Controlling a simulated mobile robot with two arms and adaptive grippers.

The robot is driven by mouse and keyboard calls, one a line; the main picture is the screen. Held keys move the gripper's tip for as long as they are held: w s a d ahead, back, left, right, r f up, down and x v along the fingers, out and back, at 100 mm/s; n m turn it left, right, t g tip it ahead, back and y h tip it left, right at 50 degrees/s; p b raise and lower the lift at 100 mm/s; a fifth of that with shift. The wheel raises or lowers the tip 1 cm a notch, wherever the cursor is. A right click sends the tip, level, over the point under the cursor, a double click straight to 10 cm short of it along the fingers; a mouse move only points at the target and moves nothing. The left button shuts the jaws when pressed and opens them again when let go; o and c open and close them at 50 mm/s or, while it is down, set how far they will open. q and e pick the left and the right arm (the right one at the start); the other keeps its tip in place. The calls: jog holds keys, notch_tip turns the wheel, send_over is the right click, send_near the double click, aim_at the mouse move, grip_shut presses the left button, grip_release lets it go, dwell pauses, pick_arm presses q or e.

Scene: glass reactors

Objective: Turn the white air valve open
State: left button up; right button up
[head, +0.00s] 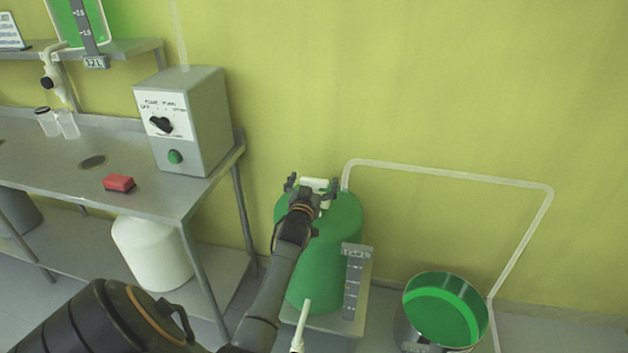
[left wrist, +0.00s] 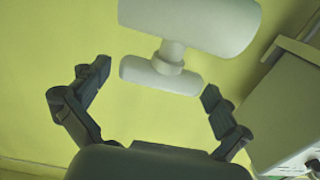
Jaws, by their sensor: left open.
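The white air valve (head: 314,184) sits on top of the green tank (head: 335,240) in the head view, partly hidden by my gripper. In the left wrist view its white T-shaped handle (left wrist: 160,76) lies between and just beyond my fingertips, with a larger white cylinder (left wrist: 190,22) behind it. My left gripper (head: 307,188) is open, its two fingers spread to either side of the handle. It also shows in the left wrist view (left wrist: 155,85). I see no clear contact between fingers and handle. My right gripper is not in view.
A control box (head: 190,120) with a black knob and green button stands on the metal table (head: 75,180) at left, near a red block (head: 118,183). A clear pipe (head: 450,172) runs right from the tank. A green-filled vessel (head: 445,310) stands at lower right.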

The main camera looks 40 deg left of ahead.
pick_arm(q)
jog(key=v, duration=1.2)
jog(key=s+d+f+m+g+h, duration=0.15)
jog(key=d+f, duration=0.35)
jog(key=f, duration=0.6)
jog(key=s+d+f+m+g+h, duration=0.1)
jog(key=s+d+f+g+h, duration=0.3)
jog(key=f, duration=0.7)
jog(key=s+d+f+m+h, duration=0.2)
jog(key=d+f, duration=0.5)
jog(key=f, duration=0.4)
jog(key=s+d+f+m+g+p, duration=0.15)
jog(key=s+d+f+g, duration=0.3)
jog(key=s+f, duration=0.85)
jog(key=s+d+f+m+g, duration=0.1)
jog(key=s+f+g, duration=0.1)
jog(key=s, duration=0.9)
jog(key=s+d+f+m+g+h, duration=0.1)
jog(key=s+f, duration=0.3)
jog(key=s, duration=0.8)
jog(key=shift+s+d+f+g, duration=0.15)
jog(key=shift+d+f+g, duration=0.25)
jog(key=shift+g, duration=0.4)
jog(key=shift+h, duration=0.25)
